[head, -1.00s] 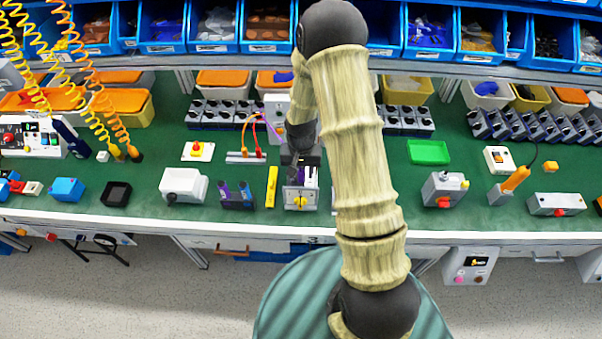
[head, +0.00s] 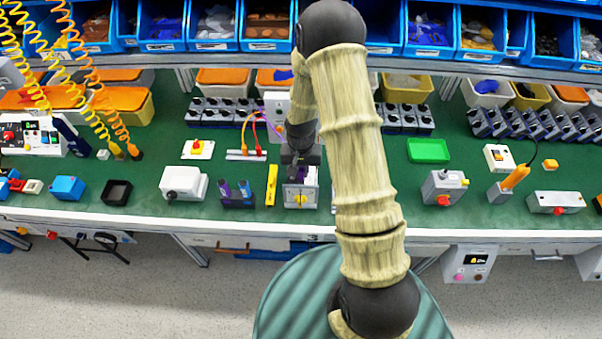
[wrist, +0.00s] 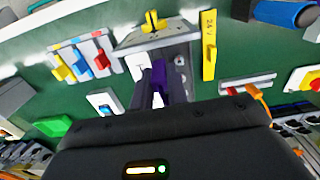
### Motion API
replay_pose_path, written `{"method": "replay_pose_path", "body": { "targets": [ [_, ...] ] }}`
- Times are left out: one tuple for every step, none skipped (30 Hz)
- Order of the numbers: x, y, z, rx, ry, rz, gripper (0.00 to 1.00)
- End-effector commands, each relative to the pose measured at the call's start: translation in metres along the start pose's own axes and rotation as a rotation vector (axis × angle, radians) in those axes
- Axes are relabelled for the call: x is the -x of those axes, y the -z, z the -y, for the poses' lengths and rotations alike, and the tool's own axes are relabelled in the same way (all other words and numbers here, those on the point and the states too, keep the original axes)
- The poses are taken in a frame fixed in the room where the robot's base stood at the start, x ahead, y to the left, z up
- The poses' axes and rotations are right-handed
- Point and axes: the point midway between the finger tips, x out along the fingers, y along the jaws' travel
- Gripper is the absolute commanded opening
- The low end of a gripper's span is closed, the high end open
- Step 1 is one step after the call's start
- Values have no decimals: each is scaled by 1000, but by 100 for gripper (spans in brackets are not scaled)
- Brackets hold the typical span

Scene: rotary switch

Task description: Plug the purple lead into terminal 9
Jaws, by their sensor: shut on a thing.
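My gripper (wrist: 158,92) is shut on the purple plug (wrist: 158,76) of the lead, between its fingers in the wrist view. In the head view my gripper (head: 301,175) is over the grey box with a yellow knob (head: 300,195). That box also shows in the wrist view (wrist: 133,42), just beyond the plug. The purple lead's wire (head: 272,126) arcs up to the left of my arm. Terminal 9 cannot be made out, and I cannot tell whether the plug touches a socket.
A yellow 24 V bar (head: 271,185) stands left of the box. A strip with red and orange leads (head: 246,156) lies behind it. A holder with purple and blue handles (head: 237,201) is further left. Green bench is free to the right, around the green tray (head: 428,151).

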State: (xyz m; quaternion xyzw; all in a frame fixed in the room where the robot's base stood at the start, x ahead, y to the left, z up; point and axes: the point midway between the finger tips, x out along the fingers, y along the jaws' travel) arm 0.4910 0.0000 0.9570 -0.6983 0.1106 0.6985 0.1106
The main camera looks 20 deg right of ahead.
Motion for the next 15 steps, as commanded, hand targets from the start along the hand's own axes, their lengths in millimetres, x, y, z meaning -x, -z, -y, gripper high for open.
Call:
{"method": "replay_pose_path", "body": {
  "targets": [
    [0,0,0,0,0,0,0],
    [0,0,0,0,0,0,0],
    [0,0,0,0,0,0,0],
    [1,0,0,0,0,0,0],
    [1,0,0,0,0,0,0],
    [2,0,0,0,0,-1,0],
    [4,0,0,0,0,-1,0],
    [6,1,0,-1,0,-2,0],
    [9,1,0,-1,1,-3,0],
    [12,1,0,-1,1,-4,0],
    [15,1,0,0,1,-4,0],
    [20,1,0,0,1,-4,0],
    [24,1,0,0,1,-5,0],
    [28,1,0,0,1,-5,0],
    [35,2,0,0,1,-6,0]
  ]
}}
